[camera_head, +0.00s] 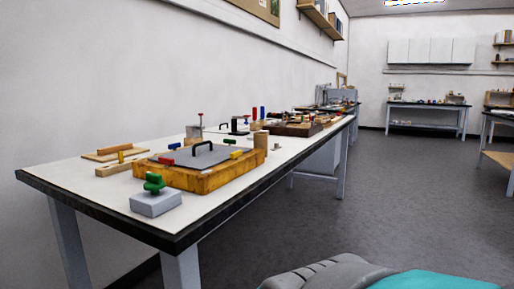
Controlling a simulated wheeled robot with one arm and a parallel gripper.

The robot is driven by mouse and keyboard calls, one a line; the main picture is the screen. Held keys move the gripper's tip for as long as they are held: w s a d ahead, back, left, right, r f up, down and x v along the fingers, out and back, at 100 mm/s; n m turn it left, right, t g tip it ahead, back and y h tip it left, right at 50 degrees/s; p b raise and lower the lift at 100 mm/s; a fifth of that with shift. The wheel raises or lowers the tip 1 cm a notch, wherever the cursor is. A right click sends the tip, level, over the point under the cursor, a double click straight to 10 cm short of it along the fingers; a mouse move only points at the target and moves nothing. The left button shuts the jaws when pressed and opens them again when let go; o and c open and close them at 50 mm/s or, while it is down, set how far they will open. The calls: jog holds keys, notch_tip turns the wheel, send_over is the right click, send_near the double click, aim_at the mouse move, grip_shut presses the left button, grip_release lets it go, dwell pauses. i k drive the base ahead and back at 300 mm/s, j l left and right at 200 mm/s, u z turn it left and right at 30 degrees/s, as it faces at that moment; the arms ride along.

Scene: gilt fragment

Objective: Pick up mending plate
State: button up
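A long workbench (120,208) with a pale top and dark edge runs along the left wall. A flat grey plate with a black arched handle (203,158) lies on a yellow-brown wooden block or box (190,178) near its close end. I cannot tell for certain that this is the mending plate; no small metal plate can be made out from here. My gripper is not in view.
A grey block with a green knob (154,199) stands in front of the wooden box. A wooden board (113,154), a wooden cylinder (261,141) and a dark tray (296,129) are also on the bench. Open grey floor (355,205) lies to the right.

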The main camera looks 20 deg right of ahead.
aim_at(275, 146)
jog(key=z, duration=0.7)
